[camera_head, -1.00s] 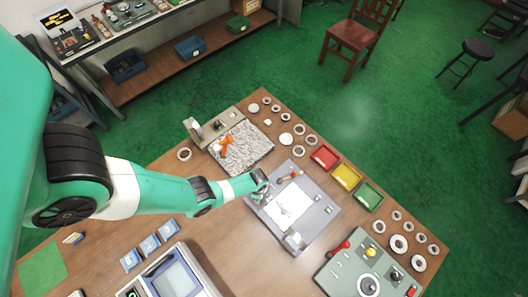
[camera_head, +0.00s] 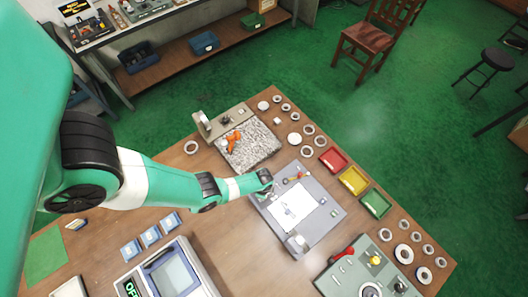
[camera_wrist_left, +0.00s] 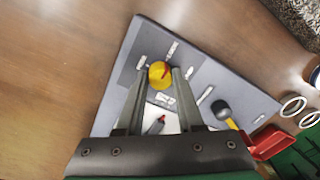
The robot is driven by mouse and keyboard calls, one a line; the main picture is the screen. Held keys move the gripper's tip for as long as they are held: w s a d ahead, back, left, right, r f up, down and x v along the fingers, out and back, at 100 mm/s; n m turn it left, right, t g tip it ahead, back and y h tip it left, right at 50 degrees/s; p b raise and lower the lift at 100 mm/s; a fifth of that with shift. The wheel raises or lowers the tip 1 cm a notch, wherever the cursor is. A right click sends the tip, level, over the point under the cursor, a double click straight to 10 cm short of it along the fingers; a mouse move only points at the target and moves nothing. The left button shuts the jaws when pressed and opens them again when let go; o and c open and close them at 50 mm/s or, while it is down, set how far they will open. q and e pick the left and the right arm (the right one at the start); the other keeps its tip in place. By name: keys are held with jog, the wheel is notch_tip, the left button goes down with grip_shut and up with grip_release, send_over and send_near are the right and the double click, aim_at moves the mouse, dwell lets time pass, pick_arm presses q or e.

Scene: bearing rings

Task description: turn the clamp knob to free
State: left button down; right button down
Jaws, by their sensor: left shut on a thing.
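The clamp knob, a round yellow knob with a red mark (camera_wrist_left: 160,74), sits on the grey board (camera_wrist_left: 136,50) in the left wrist view. My left gripper (camera_wrist_left: 160,76) has one finger on each side of the knob and is shut on it. The red mark points toward the upper right of that view. In the head view my left gripper (camera_head: 266,184) is at the left edge of the grey board (camera_head: 322,222), and the knob is mostly hidden by it. My right gripper is not in view.
A dark-headed tool with a yellow handle (camera_wrist_left: 222,110) lies on the board near the gripper. A white sheet (camera_head: 292,207) covers its middle. Red (camera_head: 333,159), yellow (camera_head: 353,180) and green (camera_head: 375,203) trays stand to the right. Several rings lie around. Bare wood is left of the board.

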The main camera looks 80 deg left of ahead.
pick_arm(q)
jog(key=shift+n, duration=0.3)
jog(key=n, duration=0.3)
jog(key=shift+n, duration=0.3)
jog(key=n, duration=0.9)
jog(key=shift+a, duration=0.1)
jog(key=n, duration=0.4)
jog(key=shift+n+g, duration=0.3)
jog(key=c, duration=0.5)
grip_release()
jog(key=shift+c, duration=0.2)
jog(key=shift+r, duration=0.1)
